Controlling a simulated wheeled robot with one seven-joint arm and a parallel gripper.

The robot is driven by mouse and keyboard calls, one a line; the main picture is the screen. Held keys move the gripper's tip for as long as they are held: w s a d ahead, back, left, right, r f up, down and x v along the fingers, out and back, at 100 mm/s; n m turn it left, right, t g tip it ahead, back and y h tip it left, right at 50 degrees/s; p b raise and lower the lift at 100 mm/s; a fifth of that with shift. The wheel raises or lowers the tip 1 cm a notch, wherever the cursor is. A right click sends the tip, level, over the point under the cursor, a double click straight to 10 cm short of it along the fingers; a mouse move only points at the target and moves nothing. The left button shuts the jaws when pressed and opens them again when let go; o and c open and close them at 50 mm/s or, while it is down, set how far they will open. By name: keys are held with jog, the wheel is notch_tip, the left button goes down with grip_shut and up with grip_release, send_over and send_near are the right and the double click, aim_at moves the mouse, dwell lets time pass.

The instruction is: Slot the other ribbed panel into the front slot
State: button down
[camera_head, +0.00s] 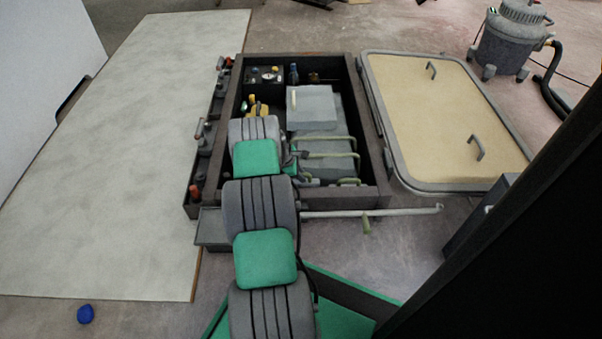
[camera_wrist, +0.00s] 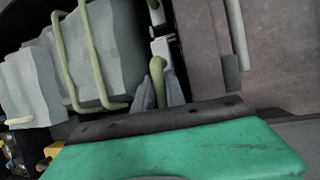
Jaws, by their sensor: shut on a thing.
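My gripper (camera_wrist: 161,97) is shut on an olive bar handle (camera_wrist: 157,70) close to the near wall of the dark box; the wrist casing hides most of what hangs below it. In the head view my arm covers the fingers. Grey ribbed panels (camera_wrist: 108,45) with olive handles stand side by side in the box, farther from the near wall than my gripper. They also show in the head view (camera_head: 322,147). The front slot itself is hidden, so I cannot tell how deep the held piece sits.
The open box's brown near rim (camera_head: 345,198) lies close to my wrist. A pale rod (camera_head: 400,212) runs along outside it. The cream-faced hatch lid (camera_head: 440,115) lies to the right. A pale board (camera_head: 110,150) lies left. Bottles (camera_head: 294,74) stand at the back.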

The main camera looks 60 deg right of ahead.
jog(key=shift+f, duration=2.05)
jog(key=c, duration=1.3)
grip_release()
